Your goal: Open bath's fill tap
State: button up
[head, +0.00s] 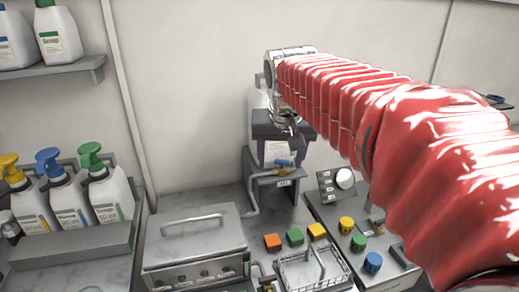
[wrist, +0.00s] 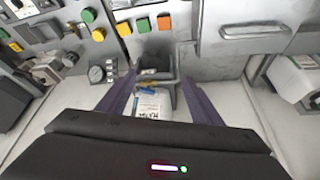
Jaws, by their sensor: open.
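The bath (head: 195,240) is a grey metal box with a handled lid and front knobs; part of its lid shows in the wrist view (wrist: 255,32). A small tap with a blue lever and brass-coloured body (head: 284,164) sits at the grey wall shelf, before a white labelled container (head: 277,152). The tap also shows in the wrist view (wrist: 151,85). I cannot confirm from labels that this is the fill tap. My gripper (wrist: 158,75) is open, its two purple fingers apart, with the tap and container in view between them. Contact is not visible.
The grey shelf (head: 273,175) has a pipe running down its left side. Coloured blocks (head: 295,237), a wire basket (head: 314,270) and a control panel (head: 338,183) stand to the right of the bath. Pump bottles (head: 105,190) stand left. My red-sleeved arm hides the right side.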

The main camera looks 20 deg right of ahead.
aim_at(282, 161)
jog(key=w+d+m, duration=0.1)
jog(key=w+d, duration=0.1)
jog(key=w, duration=0.5)
jog(key=w+d+m, duration=0.1)
jog(key=w+d, duration=0.2)
jog(key=w, duration=0.4)
jog(key=shift+w+m+g+h, duration=0.15)
jog(key=shift+m+g+h, duration=0.15)
jog(key=shift+h, duration=0.1)
jog(key=shift+d, duration=0.15)
jog(key=x, duration=1.3)
jog(key=shift+w+f, duration=0.1)
jog(key=shift+f, duration=0.2)
jog(key=shift+c, duration=0.3)
jog(key=c, duration=0.9)
jog(key=shift+c, duration=0.5)
